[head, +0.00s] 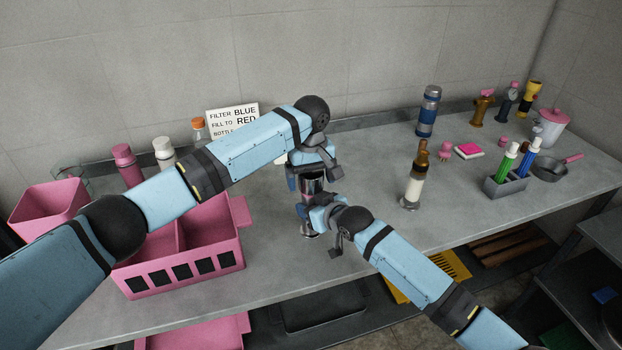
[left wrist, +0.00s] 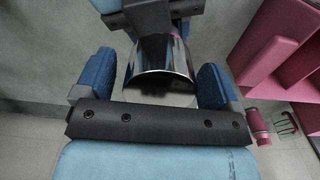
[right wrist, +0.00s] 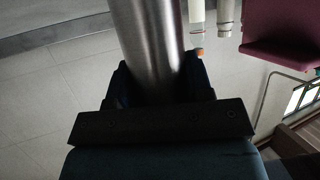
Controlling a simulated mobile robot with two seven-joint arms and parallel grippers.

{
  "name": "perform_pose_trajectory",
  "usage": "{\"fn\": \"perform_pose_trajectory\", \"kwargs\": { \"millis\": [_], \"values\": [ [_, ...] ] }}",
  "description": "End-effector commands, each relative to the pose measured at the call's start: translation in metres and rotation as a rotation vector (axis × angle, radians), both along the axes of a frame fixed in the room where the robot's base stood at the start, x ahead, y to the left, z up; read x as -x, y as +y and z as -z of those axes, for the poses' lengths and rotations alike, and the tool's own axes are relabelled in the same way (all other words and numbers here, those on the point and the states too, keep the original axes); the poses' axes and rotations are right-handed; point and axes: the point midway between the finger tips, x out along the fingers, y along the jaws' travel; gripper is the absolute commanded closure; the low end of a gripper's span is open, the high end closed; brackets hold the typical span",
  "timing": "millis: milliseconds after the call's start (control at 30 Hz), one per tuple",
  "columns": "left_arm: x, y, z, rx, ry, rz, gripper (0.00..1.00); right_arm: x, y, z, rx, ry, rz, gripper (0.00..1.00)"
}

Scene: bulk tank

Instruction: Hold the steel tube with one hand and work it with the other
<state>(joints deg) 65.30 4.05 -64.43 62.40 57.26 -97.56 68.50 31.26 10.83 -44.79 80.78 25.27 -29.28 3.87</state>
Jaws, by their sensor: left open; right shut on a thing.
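The steel tube (head: 312,185) stands about upright above the front middle of the bench, largely hidden by my grippers. My right gripper (head: 318,212) is shut on its body; the right wrist view shows the brushed steel tube (right wrist: 150,45) between the fingers. My left gripper (head: 306,180) is open around the tube's upper end. In the left wrist view a shiny steel end (left wrist: 160,62) sits between the blue fingers, with gaps visible on both sides. Whether the tube's foot touches the bench is hard to tell.
A pink divided crate (head: 185,278) stands at left under my left arm, with a pink bin (head: 48,208) beyond. A sign (head: 232,120) leans at the back. A brown-topped bottle (head: 414,180), a grey pen holder (head: 506,186) and a pan (head: 550,168) stand right. The front right bench is clear.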

Motion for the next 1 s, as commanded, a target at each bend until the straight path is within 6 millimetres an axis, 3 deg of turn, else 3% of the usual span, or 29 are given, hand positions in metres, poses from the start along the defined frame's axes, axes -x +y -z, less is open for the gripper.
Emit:
{"fn": "perform_pose_trajectory", "kwargs": {
  "millis": [300,533,600,867,1000],
  "values": [
    [0.000,0.000,-0.038,0.002,-0.002,0.000,0.11,0.000,0.000,0.000,0.000,0.000,0.000,1.00],
    [0.000,0.000,-0.040,0.001,-0.001,0.000,0.11,0.000,0.000,0.000,0.000,0.000,0.000,1.00],
    [0.000,0.000,-0.040,0.001,-0.001,0.000,0.00,0.000,0.000,0.000,0.000,0.000,0.000,1.00],
    [0.000,0.000,-0.042,0.001,-0.001,0.000,0.00,0.000,0.000,0.000,0.000,0.000,0.000,1.00],
    [-0.001,-0.001,-0.057,0.002,-0.003,0.001,0.00,0.000,0.000,0.000,0.000,0.000,0.000,1.00]
  ]
}}
